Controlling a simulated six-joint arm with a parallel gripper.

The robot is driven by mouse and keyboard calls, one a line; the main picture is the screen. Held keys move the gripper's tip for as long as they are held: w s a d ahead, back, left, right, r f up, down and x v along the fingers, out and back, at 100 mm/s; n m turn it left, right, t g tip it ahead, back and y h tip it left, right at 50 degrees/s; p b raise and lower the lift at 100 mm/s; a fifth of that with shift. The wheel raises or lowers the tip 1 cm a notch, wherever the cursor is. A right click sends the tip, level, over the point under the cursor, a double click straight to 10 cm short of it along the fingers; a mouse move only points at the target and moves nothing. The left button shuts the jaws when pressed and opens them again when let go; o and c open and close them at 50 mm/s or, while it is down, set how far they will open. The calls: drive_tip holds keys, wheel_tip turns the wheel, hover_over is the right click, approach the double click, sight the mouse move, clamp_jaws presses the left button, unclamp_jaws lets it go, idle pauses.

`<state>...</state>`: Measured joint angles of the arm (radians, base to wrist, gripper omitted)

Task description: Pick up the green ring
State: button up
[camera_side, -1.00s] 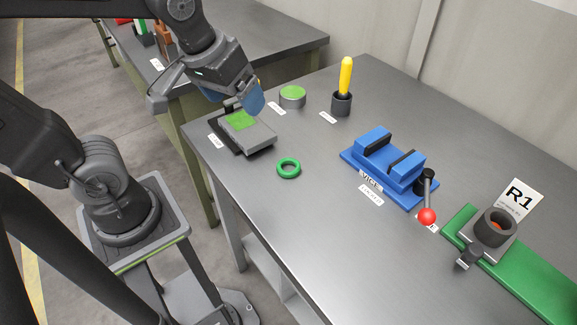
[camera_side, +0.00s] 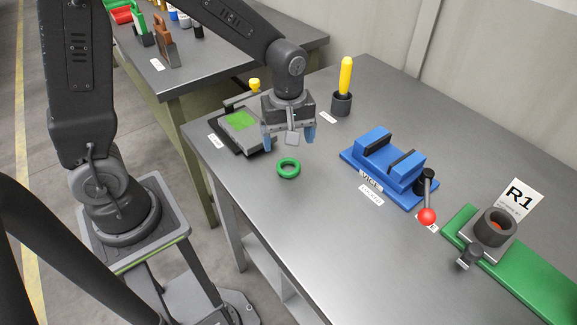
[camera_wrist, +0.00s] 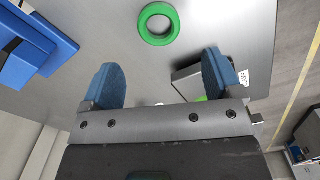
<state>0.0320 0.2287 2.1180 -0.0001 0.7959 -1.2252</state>
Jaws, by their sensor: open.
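My gripper (camera_side: 290,138) is open and empty, with blue fingers pointing down. It hangs above the bench, just behind the ring in the side view, and does not touch it. The fingers (camera_wrist: 165,75) are spread wide in the wrist view.
A grey block with a green top (camera_side: 240,122) sits left of my gripper. A blue vice (camera_side: 384,160) stands to the right, with a red-knobbed lever (camera_side: 427,216). A yellow-handled tool (camera_side: 346,75) stands in a dark holder behind. Bench in front of the ring is clear.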

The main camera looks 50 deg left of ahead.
sight(288, 164)
wheel_tip(288, 164, down, 7)
drive_tip(key=shift+f, duration=0.2)
idle(0.3)
drive_tip(key=c, duration=1)
drive_tip(key=shift+r, duration=0.15)
